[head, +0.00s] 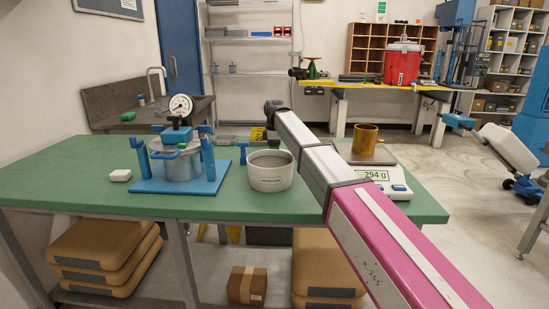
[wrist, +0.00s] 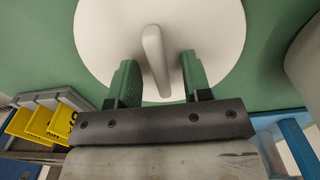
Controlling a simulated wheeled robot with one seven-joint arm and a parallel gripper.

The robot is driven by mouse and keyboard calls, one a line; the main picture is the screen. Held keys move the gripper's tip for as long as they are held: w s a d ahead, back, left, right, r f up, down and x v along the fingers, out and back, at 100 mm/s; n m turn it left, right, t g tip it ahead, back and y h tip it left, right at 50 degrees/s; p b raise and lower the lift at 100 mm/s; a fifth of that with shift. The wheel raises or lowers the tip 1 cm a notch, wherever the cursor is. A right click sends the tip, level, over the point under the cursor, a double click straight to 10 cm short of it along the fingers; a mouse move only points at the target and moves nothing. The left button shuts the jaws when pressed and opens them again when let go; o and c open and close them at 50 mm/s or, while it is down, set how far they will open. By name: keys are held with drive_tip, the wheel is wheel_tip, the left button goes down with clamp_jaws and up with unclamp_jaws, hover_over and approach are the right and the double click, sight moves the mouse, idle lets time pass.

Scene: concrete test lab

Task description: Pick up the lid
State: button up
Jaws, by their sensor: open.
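The lid (wrist: 105,40) is a round white disc with a raised bar handle (wrist: 153,50) across its middle. In the wrist view it lies over the green bench top, cut off by the upper edge. My gripper (wrist: 158,78) is open, with its two green fingers over the lid, one on each side of the handle's near end. I see a gap between each finger and the handle; I cannot tell how far down the fingers reach. In the head view I cannot make out the lid, and the fingers do not show.
Yellow items in bins (wrist: 45,120) stand at left in the wrist view.

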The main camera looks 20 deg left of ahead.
clamp_jaws()
drive_tip(key=shift+r, duration=0.15)
